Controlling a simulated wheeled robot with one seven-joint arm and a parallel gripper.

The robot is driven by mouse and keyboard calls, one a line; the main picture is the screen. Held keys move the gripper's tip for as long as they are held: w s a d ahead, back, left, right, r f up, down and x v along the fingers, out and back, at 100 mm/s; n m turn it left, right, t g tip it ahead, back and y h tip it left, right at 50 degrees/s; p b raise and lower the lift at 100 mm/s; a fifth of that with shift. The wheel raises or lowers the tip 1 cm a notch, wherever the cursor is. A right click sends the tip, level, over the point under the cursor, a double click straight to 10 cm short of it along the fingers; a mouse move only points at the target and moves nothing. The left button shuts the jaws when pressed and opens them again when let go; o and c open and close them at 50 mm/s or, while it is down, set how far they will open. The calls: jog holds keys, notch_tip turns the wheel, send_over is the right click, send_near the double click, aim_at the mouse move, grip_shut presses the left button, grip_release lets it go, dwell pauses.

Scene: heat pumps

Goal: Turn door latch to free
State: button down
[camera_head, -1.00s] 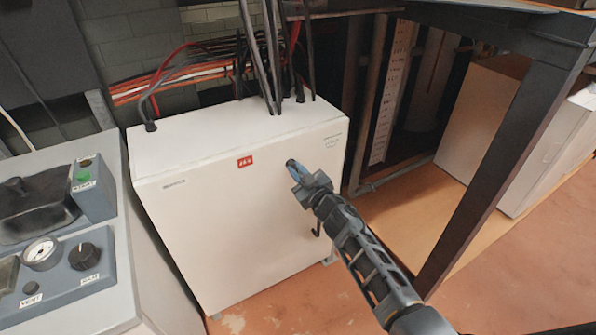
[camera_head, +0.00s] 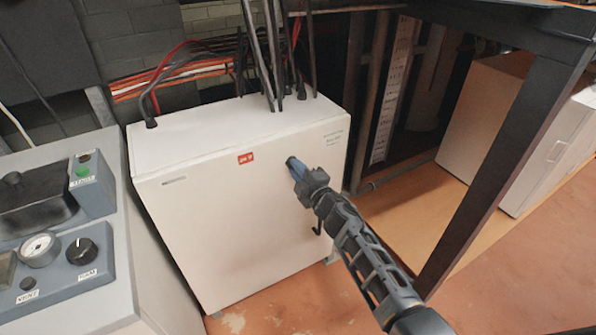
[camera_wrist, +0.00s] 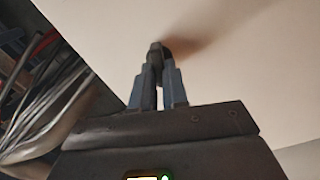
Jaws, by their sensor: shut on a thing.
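The white cabinet (camera_head: 240,215) stands in the middle of the head view, with a red label on its front door. My gripper (camera_head: 292,163) is at the upper right part of that door, shut on a small dark latch. In the wrist view my gripper (camera_wrist: 161,62) has its two blue-grey fingers close together around the dark latch (camera_wrist: 159,50), against the pale door face. The fingers hide most of the latch, so its angle is hard to tell. A dark handle (camera_head: 317,228) shows on the door below my gripper.
Black and red cables (camera_head: 265,60) rise from the cabinet's top. A grey control console (camera_head: 75,270) with a gauge and knob stands close on the left. A dark table frame (camera_head: 500,170) stands at the right. Bare floor (camera_head: 530,265) lies at the lower right.

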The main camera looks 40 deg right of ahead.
jog(key=shift+f+n, duration=0.1)
jog(key=shift+n, duration=1.4)
jog(key=c, duration=1.1)
grip_release()
jog(key=shift+c, duration=0.2)
jog(key=v, duration=0.7)
jog(key=shift+s+a, duration=0.2)
jog(key=shift+s, duration=0.2)
